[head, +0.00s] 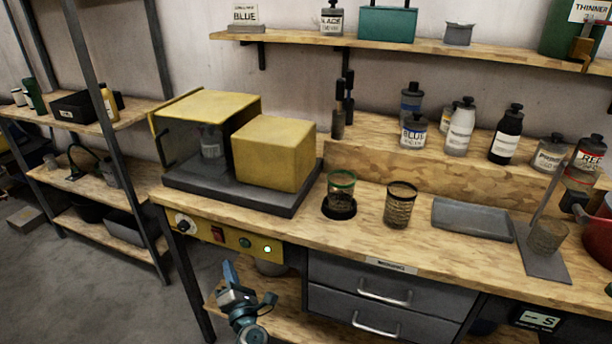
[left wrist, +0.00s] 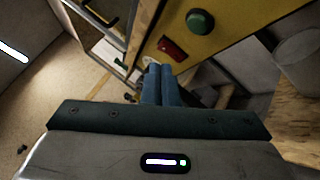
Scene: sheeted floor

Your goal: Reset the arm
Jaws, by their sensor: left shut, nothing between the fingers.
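My left gripper (head: 231,275) is in front of the workbench, below the yellow control panel (head: 228,239) at the bench's front left. Its blue fingers are together with nothing between them. In the left wrist view the shut fingers (left wrist: 163,84) point toward the panel, close to a red switch (left wrist: 172,48) and a green button (left wrist: 200,21). I cannot tell from these views whether they touch it. My right gripper is not in view.
On the bench (head: 290,222) stand a yellow machine (head: 273,153), a green-rimmed cup (head: 341,195), another cup (head: 400,205) and a grey tray (head: 471,219). Several bottles line the raised ledge. Grey drawers (head: 378,295) are below. Open floor (head: 60,290) lies at the left.

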